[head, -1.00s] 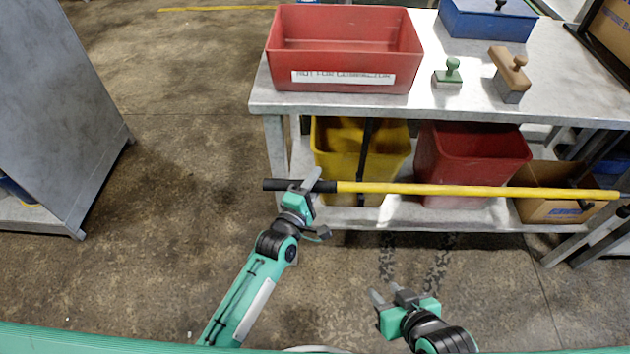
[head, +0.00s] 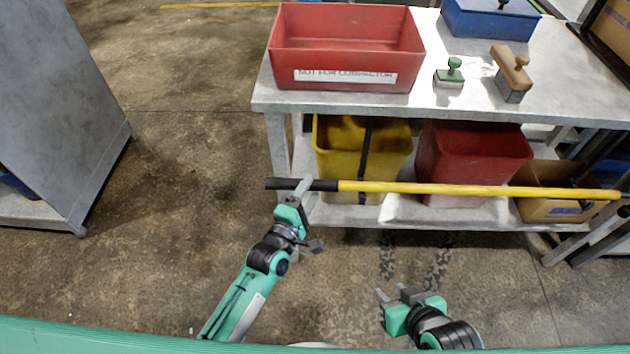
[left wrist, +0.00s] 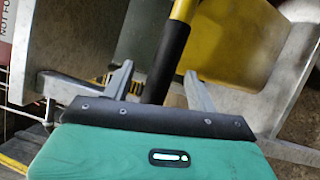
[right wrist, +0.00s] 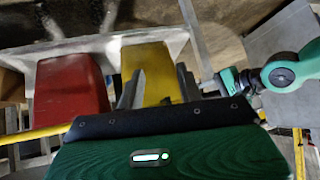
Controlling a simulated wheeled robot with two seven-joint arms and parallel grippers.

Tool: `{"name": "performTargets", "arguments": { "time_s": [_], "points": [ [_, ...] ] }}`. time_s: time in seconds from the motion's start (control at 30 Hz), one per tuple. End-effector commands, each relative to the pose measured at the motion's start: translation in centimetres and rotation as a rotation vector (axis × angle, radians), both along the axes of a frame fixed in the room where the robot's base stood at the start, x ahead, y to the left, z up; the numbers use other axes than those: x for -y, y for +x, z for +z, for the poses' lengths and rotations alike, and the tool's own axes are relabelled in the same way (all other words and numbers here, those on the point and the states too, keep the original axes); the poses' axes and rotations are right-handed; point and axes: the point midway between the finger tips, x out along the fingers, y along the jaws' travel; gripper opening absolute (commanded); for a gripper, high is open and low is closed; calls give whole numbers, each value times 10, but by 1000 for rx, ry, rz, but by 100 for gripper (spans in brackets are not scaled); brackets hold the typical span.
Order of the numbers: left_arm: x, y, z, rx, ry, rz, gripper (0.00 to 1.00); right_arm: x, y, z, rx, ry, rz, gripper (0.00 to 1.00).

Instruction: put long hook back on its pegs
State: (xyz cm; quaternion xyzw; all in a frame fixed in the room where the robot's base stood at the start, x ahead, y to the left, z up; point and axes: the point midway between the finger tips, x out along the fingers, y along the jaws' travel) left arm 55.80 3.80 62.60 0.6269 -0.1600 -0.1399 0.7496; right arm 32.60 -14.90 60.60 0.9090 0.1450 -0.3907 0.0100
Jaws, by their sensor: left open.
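The long hook (head: 430,188) is a yellow pole with a black grip at its left end. It lies level across the front of the workbench's lower part, and its far end reaches the right edge of the head view. My left gripper (head: 303,188) is at the black grip, open. In the left wrist view the black grip (left wrist: 165,65) passes between its two spread fingers, with gaps beside it. My right gripper (head: 393,294) is open and empty, low in front of the bench. The pole (right wrist: 38,134) also shows in the right wrist view. I cannot make out the pegs.
The metal workbench (head: 420,103) carries a red tray (head: 345,50), a blue box (head: 488,20), a green stamp (head: 450,74) and a wooden-handled block (head: 511,75). Below are a yellow bin (head: 340,150), a red bin (head: 470,160) and a carton (head: 545,208). A grey panel (head: 60,110) stands left. Floor between is clear.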

Motion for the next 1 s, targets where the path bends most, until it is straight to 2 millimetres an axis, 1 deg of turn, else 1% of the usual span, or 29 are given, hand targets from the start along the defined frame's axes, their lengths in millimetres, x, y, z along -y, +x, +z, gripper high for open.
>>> {"name": "performTargets", "arguments": {
  "time_s": [0.03, 0.2, 0.4, 0.5, 0.6, 0.87, 0.93, 1.0],
  "points": [
    [-5, -12, -1, -4, 2, -1, 58, 2, -1, 2, -15, -7, -3, 36],
    [-20, -46, -3, -3, 0, -1, 58, 9, -5, 3, -58, -30, -9, 36],
    [-33, -75, -5, -1, -2, 0, 58, 15, -9, 3, -89, -45, -15, 36],
    [-37, -83, -5, 0, -1, 0, 58, 16, -10, 3, -99, -49, -16, 36],
    [-39, -87, -5, 1, -2, 0, 58, 17, -10, 3, -103, -51, -17, 36],
    [-39, -88, -5, 1, 0, -1, 58, 17, -10, 3, -104, -51, -17, 36],
    [-39, -90, -5, -1, 26, -3, 58, 16, -10, 3, -105, -51, -16, 36],
    [-38, -94, -6, -6, 96, -13, 58, 16, -10, 3, -105, -51, -16, 36]
  ]
}}
